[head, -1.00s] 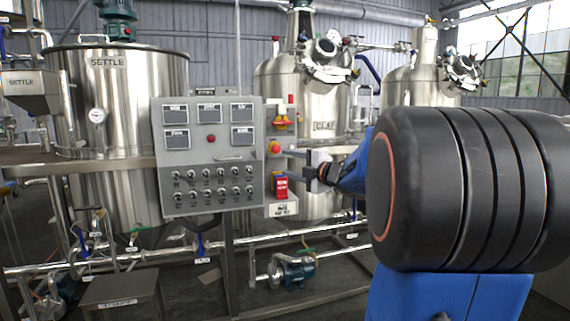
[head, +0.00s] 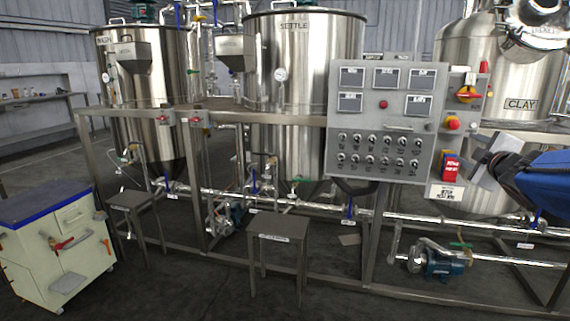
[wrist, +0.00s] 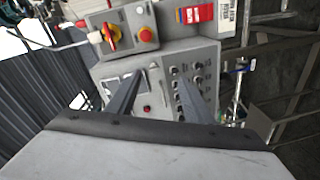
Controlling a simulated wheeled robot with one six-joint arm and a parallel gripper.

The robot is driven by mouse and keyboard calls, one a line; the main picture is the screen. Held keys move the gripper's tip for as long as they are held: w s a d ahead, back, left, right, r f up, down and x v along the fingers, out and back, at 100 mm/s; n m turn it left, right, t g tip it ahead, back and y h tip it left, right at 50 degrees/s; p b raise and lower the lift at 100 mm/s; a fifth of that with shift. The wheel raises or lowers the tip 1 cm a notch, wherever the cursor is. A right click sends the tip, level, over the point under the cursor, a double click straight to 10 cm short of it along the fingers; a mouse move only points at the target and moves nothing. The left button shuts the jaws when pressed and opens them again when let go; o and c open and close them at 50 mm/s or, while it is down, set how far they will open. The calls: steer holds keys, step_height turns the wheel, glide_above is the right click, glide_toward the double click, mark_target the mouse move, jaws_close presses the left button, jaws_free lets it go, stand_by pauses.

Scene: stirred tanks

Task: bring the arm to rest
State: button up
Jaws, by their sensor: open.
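My gripper (head: 478,160) shows at the right edge of the head view, in front of the steel tank marked CLAY (head: 520,104) and just right of the red lockout box (head: 450,167). My blue arm link runs from it out of the picture. In the wrist view my gripper (wrist: 158,92) has two dark fingers standing apart with nothing between them. The grey control panel (wrist: 160,122) with knobs and displays lies beyond the fingers, turned in the picture. No contact is visible.
The control panel (head: 382,180) stands left of my gripper. Steel tanks, one marked SETTLE (head: 303,80), stand behind a pipe frame. A pump (head: 445,262), a small table (head: 278,226) and a tool cart (head: 55,245) stand lower. Free floor shows at the front left.

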steer(key=s+a+f+m+g+y, duration=0.1)
steer(key=s+a+f+m+g, duration=0.3)
steer(key=s+a+f, duration=0.3)
steer(key=s+a+f+m+g+y, duration=0.1)
steer(key=s+a+f+m+g, duration=0.2)
steer(key=s+a+f, duration=0.4)
steer(key=s+a+f+m+g+y, duration=0.1)
steer(key=s+a+f+m+g, duration=0.3)
steer(key=s+a+f, duration=0.4)
steer(key=s+f+g, duration=0.1)
steer(key=s+f, duration=0.3)
steer(key=s, duration=0.5)
steer(key=shift+s+m+y, duration=0.2)
steer(key=shift+m+y, duration=0.1)
stand_by(4.6)
